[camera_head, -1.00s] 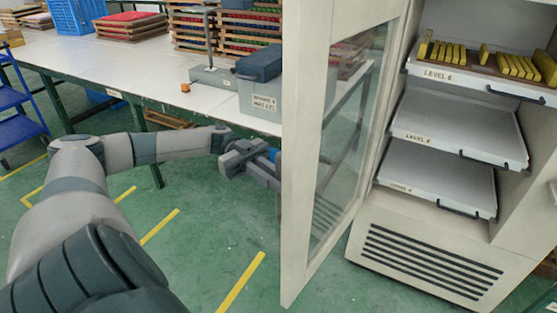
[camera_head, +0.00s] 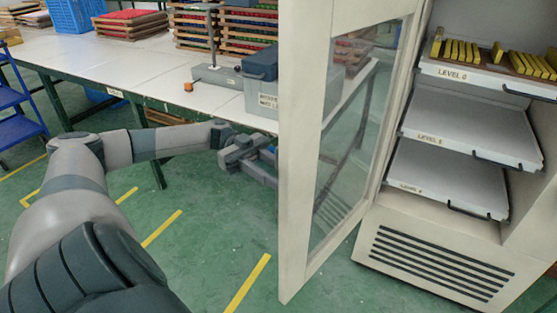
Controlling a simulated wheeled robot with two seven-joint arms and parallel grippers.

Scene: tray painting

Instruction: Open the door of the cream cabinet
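The cream cabinet (camera_head: 450,244) stands at the right. Its glass-paned door (camera_head: 302,150) is swung wide open toward me, and the shelves inside show. My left arm comes in from the left, and my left gripper (camera_head: 268,168) is at the outer side of the door, near its left edge. The fingertips are hidden behind the door frame, so I cannot tell whether they are open or shut, or whether they touch the door. My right gripper is not in view.
Pull-out trays (camera_head: 470,120) with dark handles fill the cabinet; yellow pieces (camera_head: 460,50) stand on the top one. A long white-topped table (camera_head: 130,65) stands behind my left arm, with a grey box (camera_head: 262,98) near the door. Green floor (camera_head: 200,265) is clear in front.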

